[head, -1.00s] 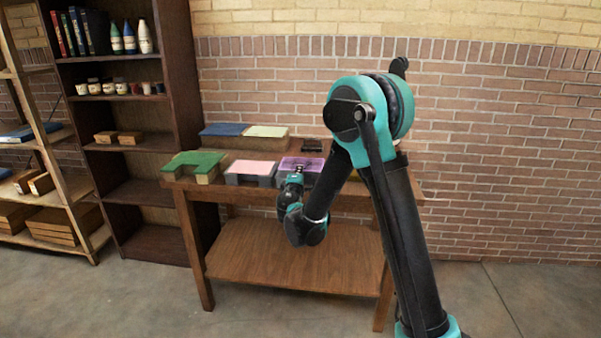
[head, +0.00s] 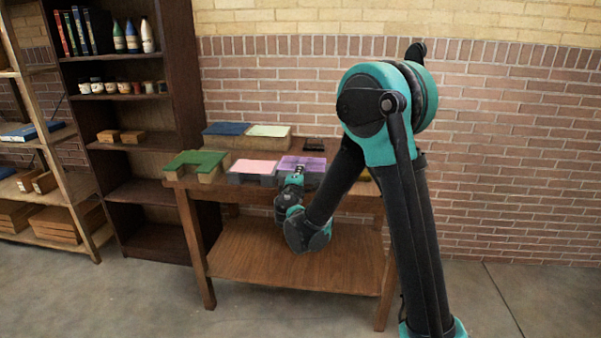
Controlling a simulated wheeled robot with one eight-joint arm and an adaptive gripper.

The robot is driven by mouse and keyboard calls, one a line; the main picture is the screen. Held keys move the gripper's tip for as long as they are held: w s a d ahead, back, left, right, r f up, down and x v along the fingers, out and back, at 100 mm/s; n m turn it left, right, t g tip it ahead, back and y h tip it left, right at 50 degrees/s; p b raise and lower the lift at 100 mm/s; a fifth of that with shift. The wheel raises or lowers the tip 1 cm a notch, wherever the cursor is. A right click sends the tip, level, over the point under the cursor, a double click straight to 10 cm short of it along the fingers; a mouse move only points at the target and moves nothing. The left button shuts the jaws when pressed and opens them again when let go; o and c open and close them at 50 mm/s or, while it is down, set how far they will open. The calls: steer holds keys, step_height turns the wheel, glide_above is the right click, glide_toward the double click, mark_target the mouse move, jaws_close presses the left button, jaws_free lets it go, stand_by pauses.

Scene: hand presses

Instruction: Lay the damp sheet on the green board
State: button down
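The green board (head: 197,160) lies at the left end of the wooden table, on a raised block. Pink (head: 252,166) and purple (head: 311,165) flat pieces lie to its right, each on a grey block. A blue piece (head: 226,129) and a pale green piece (head: 269,131) lie on a raised shelf behind. I cannot tell which piece is the damp sheet. My gripper (head: 299,170) is at the front of the purple piece, right of the pink one. Its fingers are too small to make out.
The wooden table (head: 220,183) has a lower shelf (head: 290,262) that is bare. A small dark object (head: 314,146) sits at the table's back. A dark bookcase (head: 180,120) stands to the left, and a brick wall (head: 490,160) is behind. My arm hides the table's right part.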

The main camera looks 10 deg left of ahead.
steer(key=s, duration=1.5)
steer(key=shift+a, duration=0.25)
